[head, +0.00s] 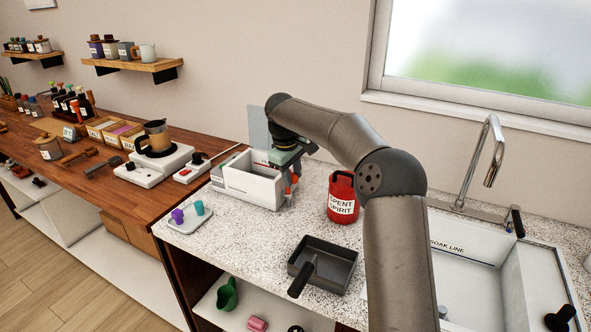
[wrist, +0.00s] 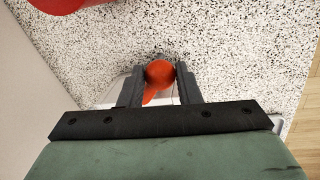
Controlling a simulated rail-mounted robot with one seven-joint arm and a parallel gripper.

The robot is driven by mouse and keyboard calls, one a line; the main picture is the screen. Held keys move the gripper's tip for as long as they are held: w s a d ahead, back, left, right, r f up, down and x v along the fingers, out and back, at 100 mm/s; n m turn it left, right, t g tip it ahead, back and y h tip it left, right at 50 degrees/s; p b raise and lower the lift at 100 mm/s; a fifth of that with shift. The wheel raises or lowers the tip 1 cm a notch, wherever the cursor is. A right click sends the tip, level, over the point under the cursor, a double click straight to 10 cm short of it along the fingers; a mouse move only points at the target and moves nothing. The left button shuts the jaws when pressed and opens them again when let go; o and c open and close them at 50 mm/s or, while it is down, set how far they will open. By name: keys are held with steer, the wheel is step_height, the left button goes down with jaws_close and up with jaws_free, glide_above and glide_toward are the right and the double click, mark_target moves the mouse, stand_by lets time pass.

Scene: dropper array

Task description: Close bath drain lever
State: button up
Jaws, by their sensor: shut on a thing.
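The white bath (head: 252,182) stands on the speckled counter, left of the red canister. A red-orange lever (wrist: 159,74) with a round end sits between the two dark fingers of my gripper (wrist: 160,86) in the wrist view. The fingers are shut on it from both sides. In the head view my gripper (head: 290,170) reaches down at the right end of the bath, with red parts showing beside it. The lever's base and exact angle are mostly hidden by my fingers and wrist.
A red canister (head: 342,198) labelled "SPENT SPIRIT" stands close to the right of my gripper. A dark pan (head: 335,262) sits nearer the front. A small tray with cups (head: 190,217) is left of the bath. The sink (head: 465,265) lies at right.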

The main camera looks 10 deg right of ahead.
steer(key=shift+w+a+r+m+g+h+p, duration=0.1)
steer(key=shift+w+a+m+g+p, duration=0.15)
steer(key=shift+a+m+p, duration=0.75)
steer(key=shift+w+a+f+m+g+h+p, duration=0.1)
steer(key=shift+w+a+m+g+p, duration=0.15)
steer(key=shift+m+p, duration=1.45)
steer(key=shift+w+a+r+m+g+h+p, duration=0.15)
steer(key=shift+a+m+p, duration=0.65)
steer(key=shift+m, duration=0.9)
steer(key=o, duration=1)
steer(key=shift+d, duration=0.2)
steer(key=shift+c, duration=0.2)
steer(key=p+v, duration=0.4)
steer(key=v, duration=1.3)
steer(key=shift+w, duration=0.15)
steer(key=shift+r, duration=0.15)
